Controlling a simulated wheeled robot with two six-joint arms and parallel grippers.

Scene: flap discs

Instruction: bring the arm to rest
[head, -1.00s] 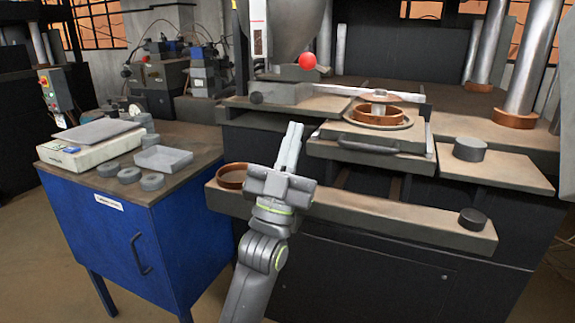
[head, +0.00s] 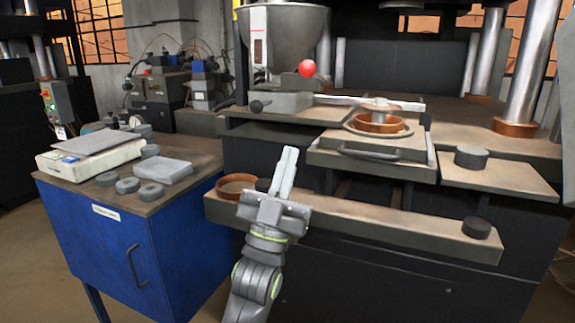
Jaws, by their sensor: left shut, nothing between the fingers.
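My left gripper (head: 285,170) is in the middle of the head view, its fingers pointing up and away, together and empty. It is in front of the press's front ledge (head: 370,222) and covers part of it. A copper-coloured ring (head: 236,181) sits on the ledge just left of the gripper. A dark cylinder behind the fingers is partly hidden. My right gripper is not in view.
A blue cabinet (head: 150,250) at left carries a scale (head: 90,158), a grey tray (head: 164,171) and several dark discs. The press has a sliding plate with a handle (head: 378,154), a hopper (head: 290,35) and dark cylinders (head: 471,157) and (head: 476,227) at right.

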